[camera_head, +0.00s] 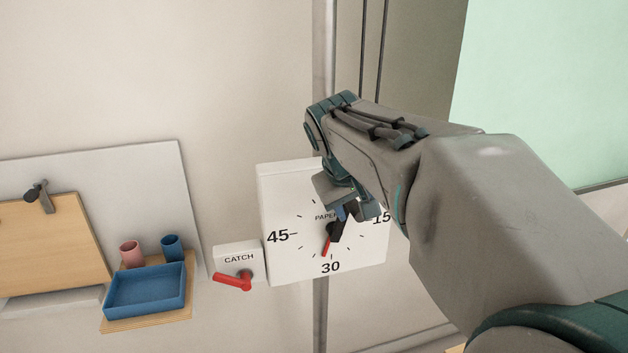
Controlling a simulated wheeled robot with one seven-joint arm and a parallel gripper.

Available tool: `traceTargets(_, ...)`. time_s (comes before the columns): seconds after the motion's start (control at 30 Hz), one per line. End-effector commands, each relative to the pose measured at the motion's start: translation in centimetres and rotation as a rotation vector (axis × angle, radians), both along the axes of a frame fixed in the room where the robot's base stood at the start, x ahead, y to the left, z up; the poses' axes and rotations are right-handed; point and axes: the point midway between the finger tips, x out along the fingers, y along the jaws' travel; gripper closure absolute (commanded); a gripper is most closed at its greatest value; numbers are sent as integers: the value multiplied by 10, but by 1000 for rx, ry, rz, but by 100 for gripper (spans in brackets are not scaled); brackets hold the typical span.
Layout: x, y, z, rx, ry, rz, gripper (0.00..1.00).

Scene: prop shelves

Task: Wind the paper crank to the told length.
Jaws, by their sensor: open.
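A white square dial box (291,262) labelled PAPER is on the wall in the middle, with 45, 30 and 15 showing. The top of the dial is hidden behind my arm. A black crank (337,231) sits at the dial's centre, and a red pointer (326,246) points down near 30, slightly to its left. My gripper (352,208) is open at the dial, close to the crank's upper end. I cannot tell whether it touches the crank. A small white CATCH box (232,262) with a red lever (233,281) is left of the dial; the lever lies roughly horizontal.
At the left, a grey panel (150,170) carries a wooden board (45,245) with a black clamp (38,194). A blue tray (145,290), a pink cup (132,254) and a blue cup (172,248) are nearby. A vertical pole (325,50) rises behind the dial.

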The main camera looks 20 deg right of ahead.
Motion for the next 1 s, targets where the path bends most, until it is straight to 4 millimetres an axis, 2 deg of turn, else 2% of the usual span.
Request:
traceTargets(0.2,-16,20,42,1,-3,1,55)
traceTargets(0.4,-25,30,66,1,1,1,55)
traceTargets(0.6,-28,33,72,2,3,1,55)
traceTargets(1.0,-28,34,71,4,4,2,55)
